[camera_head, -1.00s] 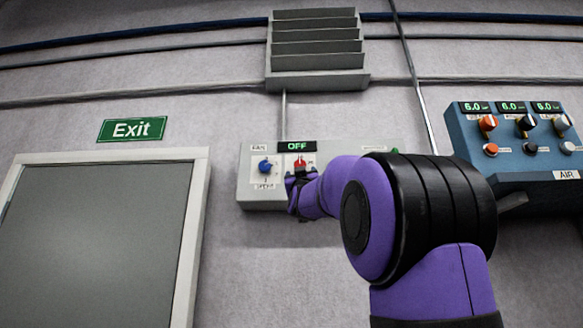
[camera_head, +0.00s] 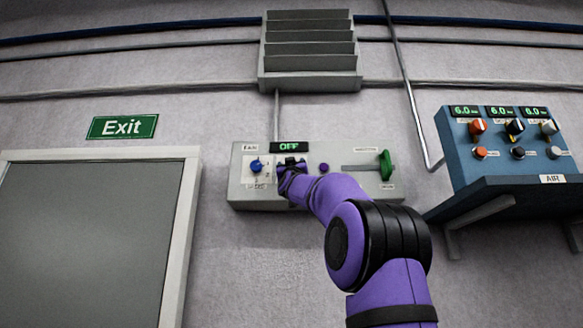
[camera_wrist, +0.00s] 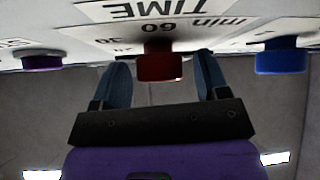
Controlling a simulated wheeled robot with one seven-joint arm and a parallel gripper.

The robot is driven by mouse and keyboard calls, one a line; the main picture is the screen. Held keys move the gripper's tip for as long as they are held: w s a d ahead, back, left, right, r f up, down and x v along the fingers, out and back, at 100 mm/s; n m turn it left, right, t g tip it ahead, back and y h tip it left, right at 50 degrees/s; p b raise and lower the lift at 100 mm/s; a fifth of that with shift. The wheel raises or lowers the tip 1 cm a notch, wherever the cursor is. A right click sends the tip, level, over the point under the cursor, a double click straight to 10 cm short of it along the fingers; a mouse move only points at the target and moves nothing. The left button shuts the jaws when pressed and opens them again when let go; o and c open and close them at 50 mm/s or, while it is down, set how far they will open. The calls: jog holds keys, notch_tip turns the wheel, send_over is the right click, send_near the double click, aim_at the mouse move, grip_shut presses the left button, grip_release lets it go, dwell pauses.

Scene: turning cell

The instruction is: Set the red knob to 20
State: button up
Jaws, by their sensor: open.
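The red knob (camera_wrist: 160,64) shows in the wrist view, on a pale panel lettered "TIME", "min" and "60", which appears upside down there. My gripper (camera_wrist: 163,72) is open, with one blue-grey finger on each side of the knob and a visible gap on both sides. In the head view my gripper (camera_head: 290,170) is at the wall control box (camera_head: 340,192) and hides the red knob. The display (camera_head: 289,146) above it reads OFF in green. The knob's pointer and exact setting cannot be made out.
A blue knob (camera_head: 257,166) sits left of my gripper, and a purple button (camera_head: 323,168) and green lever (camera_head: 385,165) sit right. A blue air panel (camera_head: 475,170) with several knobs juts out farther right. A grey door (camera_head: 90,240) is at left.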

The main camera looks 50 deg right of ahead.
jog(key=c, duration=0.9)
jog(key=shift+w+m+g+h, duration=0.1)
jog(key=shift+m+g+h, duration=0.55)
jog(key=shift+m, duration=0.25)
jog(key=m+g+h, duration=0.1)
jog(key=m+g, duration=0.2)
jog(key=m, duration=0.1)
jog(key=m+g+h, duration=0.2)
jog(key=m+g, duration=0.1)
jog(key=m+g+h, duration=0.1)
jog(key=m+g, duration=0.2)
jog(key=m, duration=0.1)
jog(key=shift+w+a+m+g+h, duration=0.1)
jog(key=shift+w+m+g+h, duration=0.05)
jog(key=shift+m+g+h, duration=0.15)
jog(key=m+g, duration=0.3)
jog(key=m, duration=0.1)
jog(key=m+g+y, duration=0.1)
jog(key=m+g, duration=0.3)
jog(key=m, duration=0.1)
jog(key=shift+g+y, duration=0.25)
jog(key=shift+m, duration=0.3)
